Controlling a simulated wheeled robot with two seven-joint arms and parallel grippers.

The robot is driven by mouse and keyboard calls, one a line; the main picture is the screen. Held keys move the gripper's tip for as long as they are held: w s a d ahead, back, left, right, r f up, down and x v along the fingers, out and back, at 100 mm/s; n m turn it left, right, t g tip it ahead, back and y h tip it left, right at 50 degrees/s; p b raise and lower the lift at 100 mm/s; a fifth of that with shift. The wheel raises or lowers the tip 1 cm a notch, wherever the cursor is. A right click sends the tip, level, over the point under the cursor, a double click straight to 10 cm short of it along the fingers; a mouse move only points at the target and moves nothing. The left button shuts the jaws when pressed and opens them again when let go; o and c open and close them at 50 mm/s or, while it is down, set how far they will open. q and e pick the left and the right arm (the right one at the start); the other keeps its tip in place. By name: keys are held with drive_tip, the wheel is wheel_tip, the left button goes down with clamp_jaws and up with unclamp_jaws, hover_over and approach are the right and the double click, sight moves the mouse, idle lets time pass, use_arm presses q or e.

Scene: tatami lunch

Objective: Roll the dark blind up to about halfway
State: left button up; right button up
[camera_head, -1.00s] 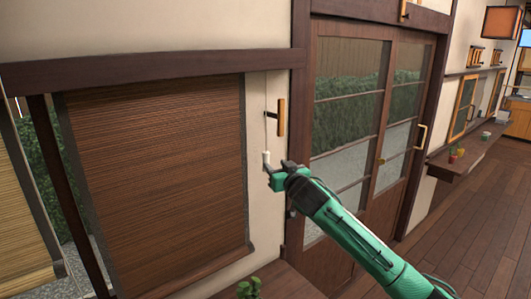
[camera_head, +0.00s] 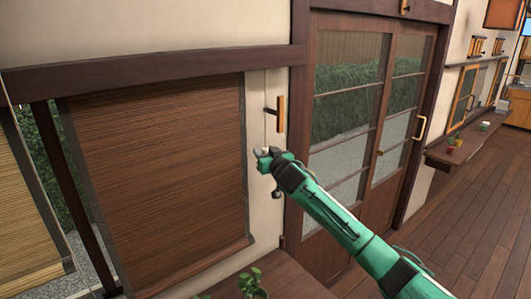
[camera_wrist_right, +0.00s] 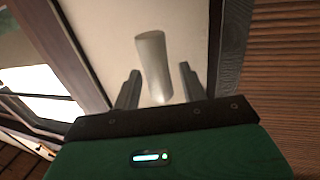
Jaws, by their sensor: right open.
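The dark brown slatted blind (camera_head: 165,180) hangs down over the window on the left in the head view, its lower edge near the sill. A thin cord (camera_head: 265,95) hangs on the wall just right of it. In the right wrist view a pale cylindrical pull (camera_wrist_right: 154,62) stands between the two open fingers, slightly tilted, with gaps on both sides. My right gripper (camera_head: 264,155) is open at the cord's lower end, beside the blind's right edge. The gripper hides most of the pull in the head view. My left gripper is not in view.
A wooden cleat (camera_head: 280,114) is on the wall just above my right gripper. A lighter blind (camera_head: 30,220) hangs at the far left. A potted plant (camera_head: 250,284) stands on a wooden surface below. A glazed sliding door (camera_head: 345,130) lies to the right.

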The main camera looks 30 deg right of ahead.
clamp_jaws()
wheel_tip(320, 180, down, 23)
drive_tip(key=b, duration=1.4)
drive_tip(key=shift+b, duration=0.3)
drive_tip(key=shift+r, duration=0.1)
unclamp_jaws()
drive_tip(key=shift+r, duration=0.1)
drive_tip(key=s+a+b, duration=0.2)
drive_tip(key=s+b, duration=0.1)
drive_tip(key=s, duration=1)
drive_tip(key=shift+s+a, duration=0.25)
drive_tip(key=shift+s, duration=0.05)
